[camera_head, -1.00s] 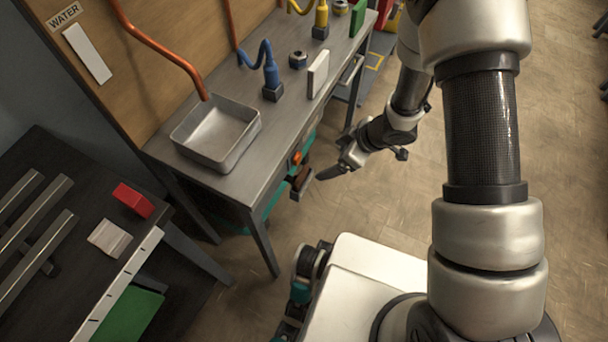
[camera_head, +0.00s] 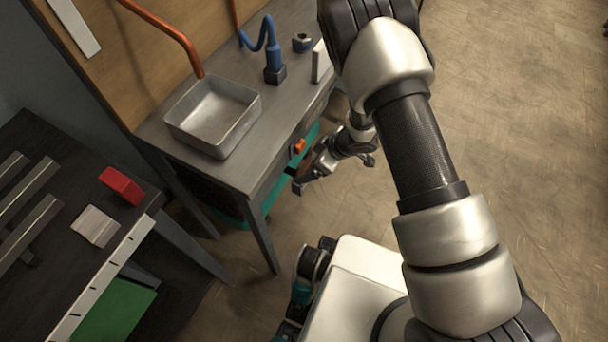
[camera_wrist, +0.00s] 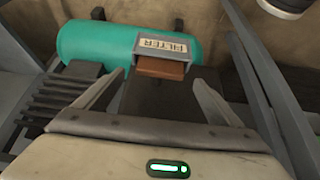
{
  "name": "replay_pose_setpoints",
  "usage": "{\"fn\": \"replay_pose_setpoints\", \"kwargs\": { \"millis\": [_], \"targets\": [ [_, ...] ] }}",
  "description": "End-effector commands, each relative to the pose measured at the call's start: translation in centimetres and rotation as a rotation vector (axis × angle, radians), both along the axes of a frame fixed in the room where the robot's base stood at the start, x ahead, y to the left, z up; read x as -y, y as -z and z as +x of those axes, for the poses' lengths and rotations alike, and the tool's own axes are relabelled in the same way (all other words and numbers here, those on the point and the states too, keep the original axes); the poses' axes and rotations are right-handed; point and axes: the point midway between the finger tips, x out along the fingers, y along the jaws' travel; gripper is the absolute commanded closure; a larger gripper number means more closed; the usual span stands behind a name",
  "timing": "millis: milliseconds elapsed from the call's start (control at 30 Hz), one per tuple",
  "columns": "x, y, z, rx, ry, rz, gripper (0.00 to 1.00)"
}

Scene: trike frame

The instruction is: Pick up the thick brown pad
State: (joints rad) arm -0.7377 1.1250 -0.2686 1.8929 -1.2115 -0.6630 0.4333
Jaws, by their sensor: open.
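The thick brown pad (camera_wrist: 161,68) shows in the wrist view. It sits in a grey holder labelled FILTER (camera_wrist: 163,46), its front part sticking out toward me. The holder is on the teal tank (camera_wrist: 95,45). My gripper (camera_wrist: 158,78) is open, with one finger on each side of the pad's line and the pad ahead between the fingertips. I cannot tell whether they touch it. In the head view my gripper (camera_head: 302,186) is low, beside the bench front, and I cannot make out the pad there.
The grey workbench (camera_head: 262,160) carries a metal basin (camera_head: 212,112) and a blue tool (camera_head: 272,65). An orange knob (camera_head: 299,146) sits under its front edge. Grey bars flank the tank in the wrist view. A dark table with a red block (camera_head: 121,186) stands left. Floor at right is clear.

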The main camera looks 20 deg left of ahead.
Motion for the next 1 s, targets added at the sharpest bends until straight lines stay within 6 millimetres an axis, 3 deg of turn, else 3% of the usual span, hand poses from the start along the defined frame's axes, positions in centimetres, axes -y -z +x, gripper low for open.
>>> {"fn": "replay_pose_setpoints", "kwargs": {
  "millis": [33, 133, 467, 800, 1000],
  "targets": [
    [-0.5, 1.4, -0.1, 0.000, -0.004, -0.002, 0.11],
    [-1.1, 2.3, 0.1, 0.000, -0.003, -0.002, 0.11],
    [-1.5, 2.6, 0.2, 0.001, 0.000, -0.001, 0.11],
    [-1.5, 2.6, 0.2, 0.001, 0.000, 0.000, 0.65],
    [-1.5, 2.6, 0.2, 0.001, 0.000, 0.000, 0.66]
  ]
}}
